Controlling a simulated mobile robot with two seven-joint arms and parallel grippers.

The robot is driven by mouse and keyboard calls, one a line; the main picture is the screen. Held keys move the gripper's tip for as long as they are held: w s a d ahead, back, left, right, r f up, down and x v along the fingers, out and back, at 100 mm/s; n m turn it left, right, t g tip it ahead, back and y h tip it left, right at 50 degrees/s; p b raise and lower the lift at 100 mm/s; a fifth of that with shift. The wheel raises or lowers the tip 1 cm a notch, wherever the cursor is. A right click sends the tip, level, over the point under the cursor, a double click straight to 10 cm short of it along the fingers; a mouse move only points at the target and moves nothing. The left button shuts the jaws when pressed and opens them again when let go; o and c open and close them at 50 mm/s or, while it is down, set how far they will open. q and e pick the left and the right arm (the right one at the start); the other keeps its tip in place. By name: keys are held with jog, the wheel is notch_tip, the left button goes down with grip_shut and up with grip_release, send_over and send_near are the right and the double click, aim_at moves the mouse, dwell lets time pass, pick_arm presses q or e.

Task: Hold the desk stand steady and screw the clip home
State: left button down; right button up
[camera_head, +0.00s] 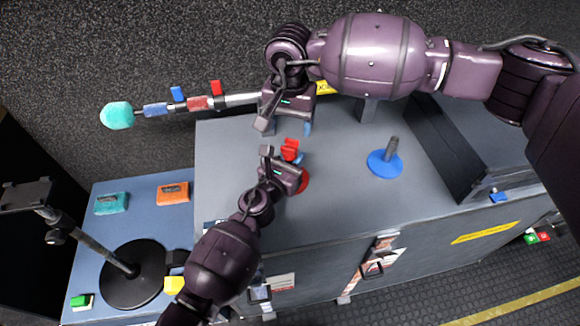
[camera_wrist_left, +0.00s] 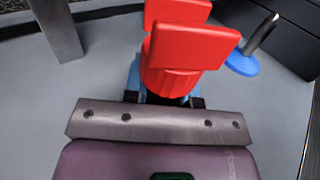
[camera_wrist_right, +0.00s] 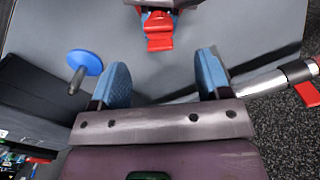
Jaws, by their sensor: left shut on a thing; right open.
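The red clip (camera_head: 290,149) sits on top of the desk stand, whose red round base (camera_head: 304,182) shows partly beside my left gripper (camera_head: 284,161). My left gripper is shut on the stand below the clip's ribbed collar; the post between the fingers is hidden. In the left wrist view the clip (camera_wrist_left: 190,45) rises just beyond the fingers, and whether its collar is fully seated cannot be told. My right gripper (camera_head: 288,126) is open and empty behind the clip, apart from it. In the right wrist view the clip (camera_wrist_right: 159,32) lies beyond the open blue fingertips (camera_wrist_right: 163,80).
A blue-based stand (camera_head: 385,163) with a bare post is to the right on the grey top (camera_head: 340,215). A boom pole (camera_head: 240,99) with teal foam lies behind. A black case (camera_head: 445,150) is at right. A lower blue surface (camera_head: 145,205) holds a black round-based stand (camera_head: 135,275).

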aim_at(290, 149)
jog(key=shift+n, duration=0.4)
jog(key=shift+f, duration=0.1)
jog(key=shift+f, duration=3.95)
jog(key=c, duration=1.2)
jog(key=shift+o, duration=0.2)
jog(key=m, duration=1.3)
jog(key=shift+d, duration=0.1)
